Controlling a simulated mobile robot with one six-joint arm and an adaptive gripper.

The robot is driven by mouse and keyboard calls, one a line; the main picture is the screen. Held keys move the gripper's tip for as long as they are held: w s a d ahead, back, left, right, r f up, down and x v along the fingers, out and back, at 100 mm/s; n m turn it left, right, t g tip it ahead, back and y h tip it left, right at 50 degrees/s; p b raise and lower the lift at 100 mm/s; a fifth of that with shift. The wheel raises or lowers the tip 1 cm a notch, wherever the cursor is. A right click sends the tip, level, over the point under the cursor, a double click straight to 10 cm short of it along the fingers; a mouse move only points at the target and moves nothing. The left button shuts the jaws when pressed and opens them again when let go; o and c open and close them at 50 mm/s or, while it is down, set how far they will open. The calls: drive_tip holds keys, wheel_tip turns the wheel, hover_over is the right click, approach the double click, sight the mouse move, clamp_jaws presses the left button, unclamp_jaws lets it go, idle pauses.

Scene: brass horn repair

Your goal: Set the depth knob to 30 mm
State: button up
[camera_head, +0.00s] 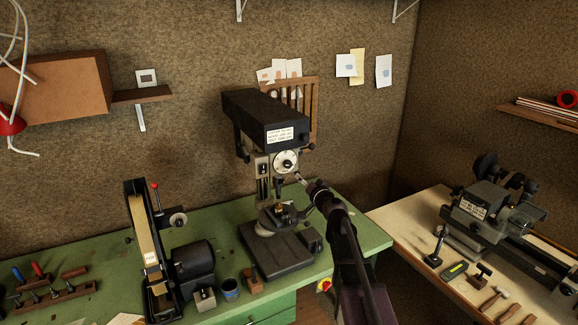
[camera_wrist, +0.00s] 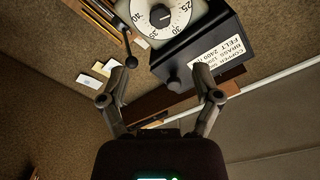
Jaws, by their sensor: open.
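The depth knob (camera_head: 286,161) is a round white dial with a black centre on the front of the dark drill press (camera_head: 262,115). In the wrist view the dial (camera_wrist: 160,17) is cut off by the top edge, with black numerals around its rim; 25 and 30 can be made out on the right. I cannot tell which value is set. My gripper (camera_head: 301,177) is open and empty, just below and right of the dial in the head view. In the wrist view its fingers (camera_wrist: 163,68) are spread apart, short of the dial and not touching it.
A dark lever with a ball end (camera_wrist: 129,61) is close to my left finger in the wrist view. The press stands on a green bench (camera_head: 215,235) beside a belt sander (camera_head: 150,250). A lathe-like machine (camera_head: 485,205) is on the right bench.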

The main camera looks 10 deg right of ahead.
sight(289, 165)
drive_tip(key=x, duration=1.3)
drive_tip(key=shift+a, duration=0.15)
clamp_jaws()
